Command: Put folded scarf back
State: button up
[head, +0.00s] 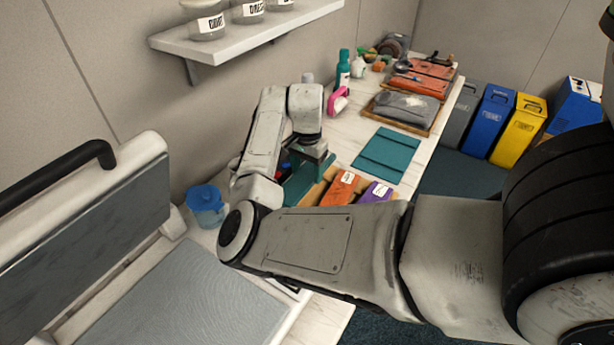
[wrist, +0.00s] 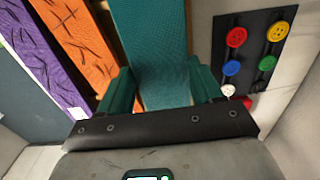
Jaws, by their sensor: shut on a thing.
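A teal woven folded scarf (wrist: 155,45) stands between my fingers in the wrist view and runs away from the palm. My gripper (wrist: 162,88) is shut on it; a green finger shows on each side. In the head view my gripper (head: 308,170) points down at the left end of a wooden tray (head: 318,192), and the scarf's lower part is hard to tell from the green fingers. An orange folded piece (head: 342,188) and a purple one (head: 376,191) with white tags lie in the tray; in the wrist view they are left of the scarf.
A flat teal mat (head: 388,155) lies behind the tray. Beyond it is a wooden tray with grey cloth (head: 404,106). A dark panel with coloured buttons (wrist: 255,50) is right of the scarf.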

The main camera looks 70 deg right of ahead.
aim_at(307, 174)
notch_tip(307, 174, down, 2)
jog(key=shift+f+p, duration=0.15)
jog(key=shift+p, duration=0.35)
jog(key=shift+f, duration=0.4)
jog(key=shift+f, duration=0.6)
jog(key=o, duration=1.2)
notch_tip(307, 174, up, 9)
jog(key=shift+f+b, duration=0.1)
jog(key=shift+b, duration=0.55)
jog(key=shift+f, duration=0.1)
